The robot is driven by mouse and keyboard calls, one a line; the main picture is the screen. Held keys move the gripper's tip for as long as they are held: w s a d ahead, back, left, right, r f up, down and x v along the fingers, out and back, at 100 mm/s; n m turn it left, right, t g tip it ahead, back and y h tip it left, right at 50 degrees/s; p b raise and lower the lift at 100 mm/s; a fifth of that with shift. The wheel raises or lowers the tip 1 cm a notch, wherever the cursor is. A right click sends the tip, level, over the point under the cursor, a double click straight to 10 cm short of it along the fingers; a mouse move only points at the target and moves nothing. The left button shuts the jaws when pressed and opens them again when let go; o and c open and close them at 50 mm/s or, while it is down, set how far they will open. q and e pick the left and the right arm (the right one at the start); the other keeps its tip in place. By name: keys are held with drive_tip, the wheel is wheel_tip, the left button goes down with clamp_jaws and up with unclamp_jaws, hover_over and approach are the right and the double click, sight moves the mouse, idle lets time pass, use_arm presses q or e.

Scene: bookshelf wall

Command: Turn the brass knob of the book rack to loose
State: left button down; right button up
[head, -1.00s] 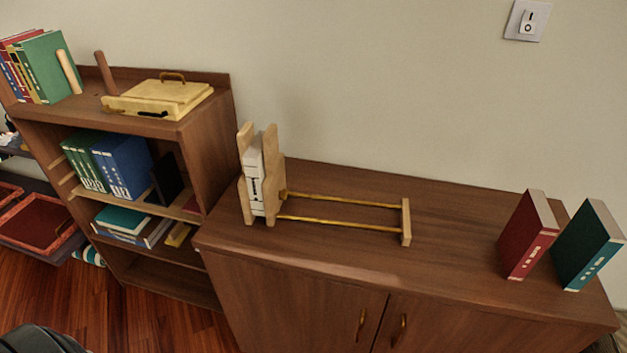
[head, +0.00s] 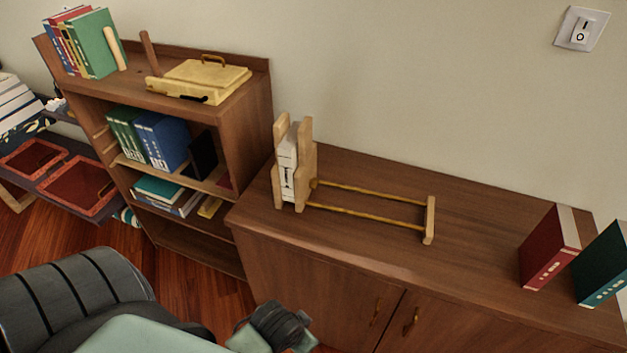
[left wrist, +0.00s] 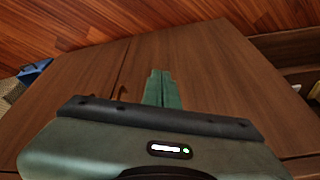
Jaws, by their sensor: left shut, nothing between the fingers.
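The book rack (head: 430,222) stands on the low cabinet in the head view, with wooden uprights at its left and a small wooden end piece at its right. Two brass rods (head: 370,193) join them. White books (head: 287,168) stand between the uprights. A small brass part (head: 313,184) shows where the rods meet the upright; I cannot tell whether it is the knob. My left arm comes in at the bottom of the head view, well below the rack. In the left wrist view my left gripper (left wrist: 162,74) is shut and empty, above brown wood. My right gripper is out of view.
The low cabinet (head: 480,220) has free top around the rack. A red book (head: 550,247) and a dark green book (head: 603,265) stand at its right. A bookshelf (head: 245,125) adjoins its left, with a yellow box (head: 205,80) on top.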

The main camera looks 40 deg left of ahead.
use_arm(q)
drive_tip(key=w+a+r+n+t+y+p, duration=0.1)
drive_tip(key=w+a+r+t, duration=0.1)
drive_tip(key=w+r, duration=0.3)
drive_tip(key=w+a+r+n+t, duration=0.1)
drive_tip(key=w+a+r, duration=0.1)
drive_tip(key=r, duration=0.5)
wheel_tip(320, 180, up, 8)
drive_tip(key=n+t+y+p, duration=0.3)
drive_tip(key=t+y, duration=0.1)
drive_tip(key=t, duration=0.4)
hover_over(314, 183)
drive_tip(key=s+d, duration=0.2)
drive_tip(key=s, duration=0.1)
wheel_tip(314, 183, down, 3)
drive_tip(key=shift+w+a+r, duration=0.1)
drive_tip(key=shift+a, duration=0.05)
drive_tip(key=shift+f, duration=0.7)
